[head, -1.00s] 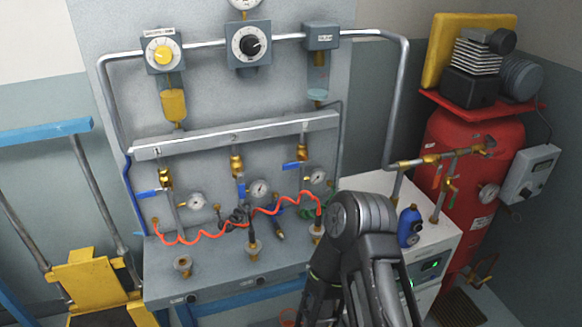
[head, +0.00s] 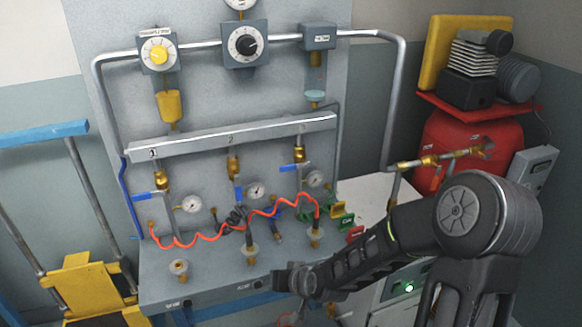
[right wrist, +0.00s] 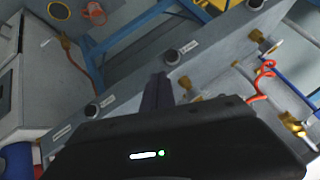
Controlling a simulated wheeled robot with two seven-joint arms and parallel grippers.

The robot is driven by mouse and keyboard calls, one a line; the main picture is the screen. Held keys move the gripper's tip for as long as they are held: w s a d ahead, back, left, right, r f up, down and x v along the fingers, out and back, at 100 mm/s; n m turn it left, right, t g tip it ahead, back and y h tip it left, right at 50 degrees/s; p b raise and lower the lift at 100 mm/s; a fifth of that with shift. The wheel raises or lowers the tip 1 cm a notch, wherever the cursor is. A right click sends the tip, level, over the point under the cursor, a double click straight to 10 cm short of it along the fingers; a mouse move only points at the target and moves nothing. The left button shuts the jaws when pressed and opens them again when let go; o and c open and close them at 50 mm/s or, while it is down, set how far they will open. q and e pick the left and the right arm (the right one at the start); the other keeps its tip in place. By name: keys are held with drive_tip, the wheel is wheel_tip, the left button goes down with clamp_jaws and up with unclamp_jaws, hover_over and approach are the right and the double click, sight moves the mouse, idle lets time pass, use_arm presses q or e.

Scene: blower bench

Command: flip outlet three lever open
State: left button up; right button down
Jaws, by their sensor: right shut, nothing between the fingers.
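The rightmost outlet drop, which I take as outlet three, has a brass valve (head: 299,153) below the manifold. Its blue lever (head: 293,168) lies roughly sideways, pointing left. The middle outlet's blue lever (head: 238,189) hangs down, and the left outlet's blue lever (head: 151,195) lies sideways. My left gripper is not in view.
A red coiled hose (head: 190,242) crosses in front of the outlets. Gauges (head: 314,179) and upright brass fittings (head: 250,253) stand close by. Green and red parts (head: 342,215) sit right of the bench. A red tank (head: 450,145) stands far right.

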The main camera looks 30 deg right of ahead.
drive_tip(key=w+d+r+n+t+h, duration=0.1)
drive_tip(key=w+d+r+t, duration=0.1)
drive_tip(key=r, duration=0.7)
drive_tip(key=w+d+r+n+t+h, duration=0.1)
drive_tip(key=d+r, duration=0.3)
drive_tip(key=r, duration=0.6)
drive_tip(key=w+d+r+t+h, duration=0.1)
drive_tip(key=w+d+r+t, duration=0.1)
drive_tip(key=r, duration=0.8)
drive_tip(key=shift+w+d+r+n+t+b, duration=0.15)
drive_tip(key=shift+w+d+n+t+b, duration=0.2)
drive_tip(key=shift+d+t, duration=0.5)
drive_tip(key=shift+w+d, duration=0.1)
drive_tip(key=shift+w, duration=0.05)
drive_tip(key=p, duration=0.4)
hover_over(288, 168)
drive_tip(key=f+v, duration=0.1)
drive_tip(key=v, duration=0.1)
drive_tip(key=f, duration=0.2)
wheel_tip(288, 168, down, 4)
drive_tip(key=shift+r, duration=0.1)
